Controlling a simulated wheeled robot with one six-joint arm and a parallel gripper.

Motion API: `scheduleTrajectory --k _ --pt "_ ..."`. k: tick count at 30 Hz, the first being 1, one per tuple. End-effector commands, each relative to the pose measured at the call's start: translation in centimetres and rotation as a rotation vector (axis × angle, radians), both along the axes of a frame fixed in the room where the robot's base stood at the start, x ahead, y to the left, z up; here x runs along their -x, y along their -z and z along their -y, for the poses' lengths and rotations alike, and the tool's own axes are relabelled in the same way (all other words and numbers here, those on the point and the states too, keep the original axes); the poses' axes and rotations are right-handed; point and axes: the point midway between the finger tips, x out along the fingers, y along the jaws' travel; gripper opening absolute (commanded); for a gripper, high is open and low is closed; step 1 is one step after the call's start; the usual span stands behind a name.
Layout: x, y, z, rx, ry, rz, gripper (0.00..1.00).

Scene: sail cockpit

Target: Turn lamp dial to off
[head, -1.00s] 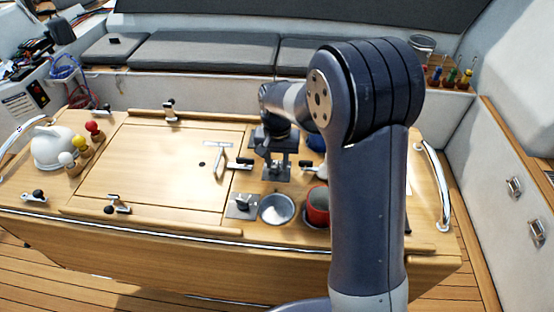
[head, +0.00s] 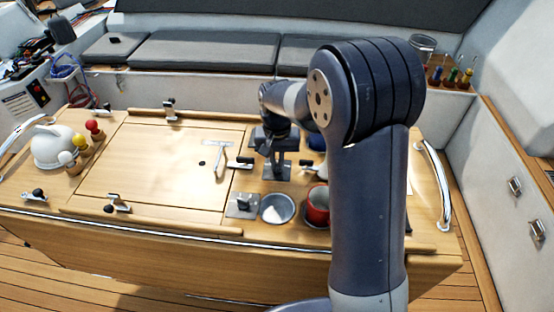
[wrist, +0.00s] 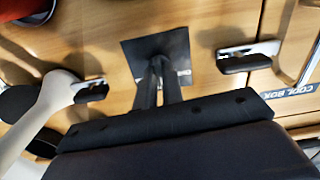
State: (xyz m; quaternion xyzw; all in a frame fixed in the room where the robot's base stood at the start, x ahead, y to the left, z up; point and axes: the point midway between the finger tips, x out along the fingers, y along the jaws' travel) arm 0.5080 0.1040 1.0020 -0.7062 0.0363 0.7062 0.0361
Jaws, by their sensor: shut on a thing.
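My gripper (wrist: 158,82) points down at a dark square plate (wrist: 135,48) on the wooden table top, with its two narrow fingers close together. It is shut on the lamp dial, which is mostly hidden between and behind the fingers. A pale label on the plate's near side is partly covered and I cannot read it. In the head view my gripper (head: 276,165) stands over the same plate, right of the cool box hatch (head: 150,165). I cannot tell the dial's setting.
Close beside the plate are a black-handled latch (wrist: 245,58) and another black-tipped lever (wrist: 92,92). A red cup (head: 318,205), a metal bowl (head: 277,208) and a plate with a black knob (head: 242,204) stand nearer the front edge. The hatch top is mostly clear.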

Motion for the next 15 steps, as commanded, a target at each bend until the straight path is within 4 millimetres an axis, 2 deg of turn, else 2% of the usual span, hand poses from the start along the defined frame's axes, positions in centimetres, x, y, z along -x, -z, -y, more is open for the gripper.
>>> scheduleTrajectory --k 15 --pt "-0.01 0.05 -0.01 0.0 -0.446 0.0 0.0"
